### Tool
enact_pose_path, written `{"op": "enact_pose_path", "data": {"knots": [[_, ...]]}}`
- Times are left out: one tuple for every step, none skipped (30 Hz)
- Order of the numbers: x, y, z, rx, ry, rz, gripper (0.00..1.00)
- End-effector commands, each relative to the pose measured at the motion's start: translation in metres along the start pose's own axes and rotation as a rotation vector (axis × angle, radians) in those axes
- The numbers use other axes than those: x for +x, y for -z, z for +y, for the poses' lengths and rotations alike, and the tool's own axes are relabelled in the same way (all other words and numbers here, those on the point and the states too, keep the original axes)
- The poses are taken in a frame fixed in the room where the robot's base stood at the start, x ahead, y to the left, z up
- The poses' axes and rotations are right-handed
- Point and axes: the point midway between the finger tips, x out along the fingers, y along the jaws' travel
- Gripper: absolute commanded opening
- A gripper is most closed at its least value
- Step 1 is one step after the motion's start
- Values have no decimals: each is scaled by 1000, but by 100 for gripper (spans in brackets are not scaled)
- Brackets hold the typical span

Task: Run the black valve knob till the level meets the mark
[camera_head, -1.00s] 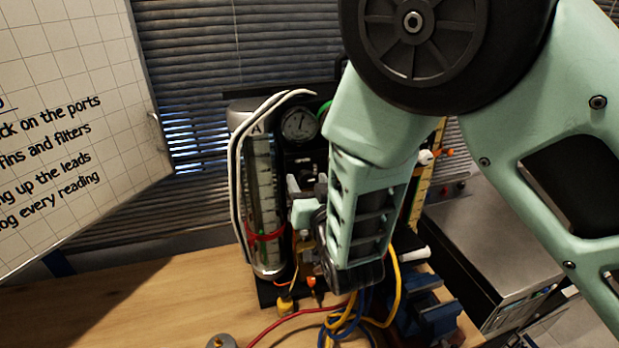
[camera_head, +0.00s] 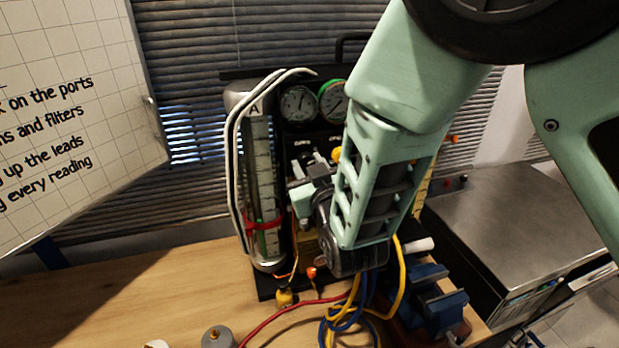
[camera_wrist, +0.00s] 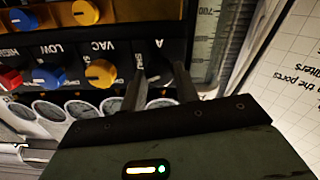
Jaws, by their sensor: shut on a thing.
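The rig's glass tube marked A (camera_head: 262,170) stands upright at the left of the rig, with a scale and a red band (camera_head: 264,224) around its lower part. Something greenish shows in the tube near and below the band; its exact top is hard to tell. My gripper (camera_head: 300,190) is at the front of the rig, right of the tube. In the wrist view, which is upside down, my gripper's fingers (camera_wrist: 158,78) reach to the panel below a letter A, shut on the black valve knob (camera_wrist: 154,72), which is dark and mostly hidden between them.
Round gauges (camera_head: 298,104) sit above the panel. Yellow (camera_wrist: 101,73), blue and red knobs are close beside the fingers. A whiteboard (camera_head: 70,130) stands at left.

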Motion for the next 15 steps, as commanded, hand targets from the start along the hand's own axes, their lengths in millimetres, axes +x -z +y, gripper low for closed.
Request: {"op": "enact_pose_path", "data": {"knots": [[0, -2, -1, -33, 0, 2, 8], [0, -2, -1, -50, 0, 1, 8], [0, -1, -1, -68, 0, 1, 8], [0, -1, -1, -80, 0, 1, 8], [0, -1, 0, -87, 0, 0, 8], [0, 0, 0, -94, 0, 0, 8], [0, 0, 0, -97, 1, 0, 8], [0, 0, 0, -98, 1, -1, 8], [0, 0, 0, -99, 1, -1, 8], [0, 0, 0, -98, 1, -1, 8], [0, 0, 0, -98, 1, -1, 8], [0, 0, 0, -97, 1, -1, 8], [0, 0, 0, -97, 1, -1, 8], [0, 0, 0, -97, 1, -1, 8], [0, 0, 0, -97, 1, -1, 36]]}}
